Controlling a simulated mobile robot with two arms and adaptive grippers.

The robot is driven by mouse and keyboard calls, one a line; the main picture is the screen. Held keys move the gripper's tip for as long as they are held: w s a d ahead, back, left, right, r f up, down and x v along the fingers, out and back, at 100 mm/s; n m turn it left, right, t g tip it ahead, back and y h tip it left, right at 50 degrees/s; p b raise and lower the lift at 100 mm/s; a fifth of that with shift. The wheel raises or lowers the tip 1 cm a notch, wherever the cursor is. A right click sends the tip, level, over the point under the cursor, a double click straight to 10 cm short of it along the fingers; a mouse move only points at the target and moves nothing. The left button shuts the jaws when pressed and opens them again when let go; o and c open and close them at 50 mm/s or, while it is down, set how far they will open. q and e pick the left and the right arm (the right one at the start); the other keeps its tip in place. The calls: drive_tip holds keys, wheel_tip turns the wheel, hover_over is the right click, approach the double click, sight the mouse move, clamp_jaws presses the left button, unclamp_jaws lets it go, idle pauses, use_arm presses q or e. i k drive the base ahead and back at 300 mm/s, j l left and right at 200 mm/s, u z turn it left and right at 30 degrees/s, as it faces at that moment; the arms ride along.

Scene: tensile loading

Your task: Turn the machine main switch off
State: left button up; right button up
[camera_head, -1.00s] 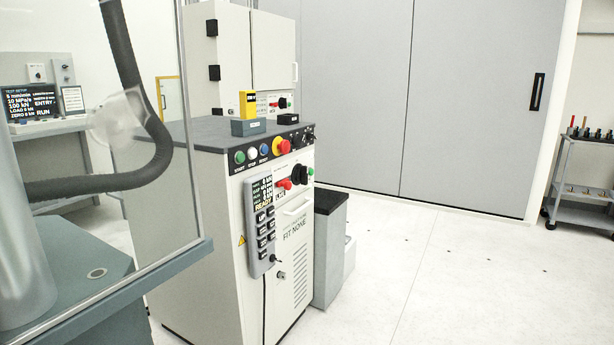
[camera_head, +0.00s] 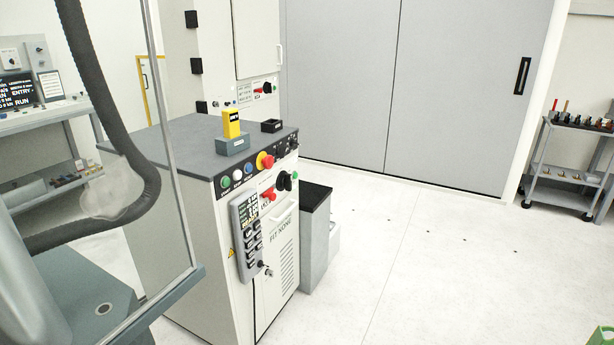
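The machine's control console (camera_head: 190,255) is a white cabinet with a dark top, left of centre. A similar red and black switch (camera_head: 267,88) is on the tall white cabinet (camera_head: 213,60) behind. I cannot tell which one is the main switch, and the labels are too small to read. Neither of my grippers is in view.
A handheld pendant (camera_head: 247,237) hangs on the console's front. A grey bin (camera_head: 315,240) stands beside it. A clear guard panel with a grey frame (camera_head: 165,300) and a black hose (camera_head: 140,210) are near left.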

sight(286, 182)
drive_tip(key=i+l+z, duration=0.35)
drive_tip(key=i, duration=0.2)
drive_tip(key=i+l+z, duration=0.3)
drive_tip(key=i, duration=0.25)
drive_tip(key=i+z, duration=0.35)
drive_tip(key=i, duration=0.2)
drive_tip(key=i+u, duration=0.35)
drive_tip(key=i+l+u, duration=0.35)
drive_tip(key=i, duration=0.2)
drive_tip(key=i+l+u, duration=0.35)
drive_tip(key=i+j, duration=0.1)
drive_tip(key=i, duration=0.05)
